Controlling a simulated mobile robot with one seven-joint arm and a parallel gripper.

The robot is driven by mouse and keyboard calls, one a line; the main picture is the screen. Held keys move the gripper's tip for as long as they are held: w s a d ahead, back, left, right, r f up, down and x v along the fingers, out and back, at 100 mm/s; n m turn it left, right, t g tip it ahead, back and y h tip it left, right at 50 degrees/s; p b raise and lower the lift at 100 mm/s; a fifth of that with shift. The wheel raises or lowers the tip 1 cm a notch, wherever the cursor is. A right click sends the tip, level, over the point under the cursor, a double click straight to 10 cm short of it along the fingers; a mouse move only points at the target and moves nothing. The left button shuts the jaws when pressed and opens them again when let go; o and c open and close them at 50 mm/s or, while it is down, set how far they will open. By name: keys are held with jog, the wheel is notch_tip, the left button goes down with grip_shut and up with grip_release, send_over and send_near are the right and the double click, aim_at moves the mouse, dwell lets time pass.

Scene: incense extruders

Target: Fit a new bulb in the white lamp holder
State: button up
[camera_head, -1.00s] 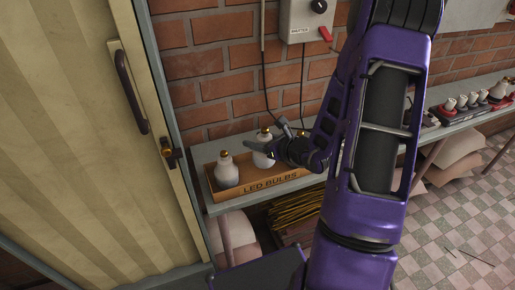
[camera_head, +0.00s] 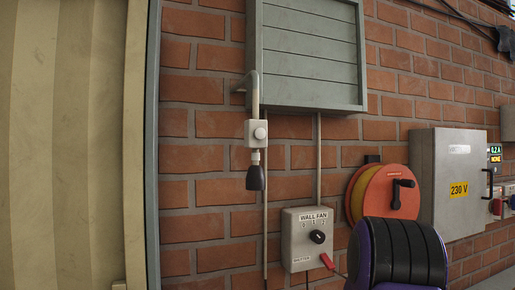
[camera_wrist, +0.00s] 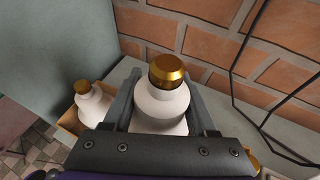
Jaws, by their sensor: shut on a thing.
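My gripper (camera_wrist: 163,78) is shut on a white bulb (camera_wrist: 163,106) with a gold cap, one finger on each side of it. The cap points up and away in the wrist view. A second white bulb (camera_wrist: 93,108) with a gold cap stands to the left. In the head view, a holder (camera_head: 256,176) hangs open end down from a pipe on the brick wall. It has a dark flared end and a white collar, below a small white box (camera_head: 257,132) with a round knob. No bulb shows in it. My gripper is out of the head view.
The wooden bulb tray (camera_wrist: 68,124) shows at left in the wrist view. A green louvred box (camera_head: 308,55) is right of the pipe. A wall fan switch (camera_head: 307,238), cable reel (camera_head: 385,196) and grey 230 V cabinet (camera_head: 450,175) are lower right. Black cables (camera_wrist: 238,70) hang along the wall.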

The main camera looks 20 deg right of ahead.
dwell(0.7)
jog(key=w+r+n+g+y+b, duration=0.1)
jog(key=w+r+n+y+b, duration=0.15)
jog(key=r, duration=0.55)
jog(key=w+r+n+g+y+b, duration=0.15)
jog(key=w+r, duration=0.25)
jog(key=r, duration=0.5)
jog(key=s+a+r+b, duration=0.2)
jog(key=r, duration=0.8)
jog(key=s+a+r+n+y+b, duration=0.1)
jog(key=s+r+b, duration=0.1)
jog(key=r, duration=0.8)
jog(key=shift+s+a+g, duration=0.35)
jog(key=shift+s+g, duration=0.1)
jog(key=shift+s, duration=0.35)
jog(key=shift+r, duration=0.1)
jog(key=shift+p, duration=1.15)
jog(key=shift+r+p, duration=1.5)
jog(key=shift+p, duration=0.4)
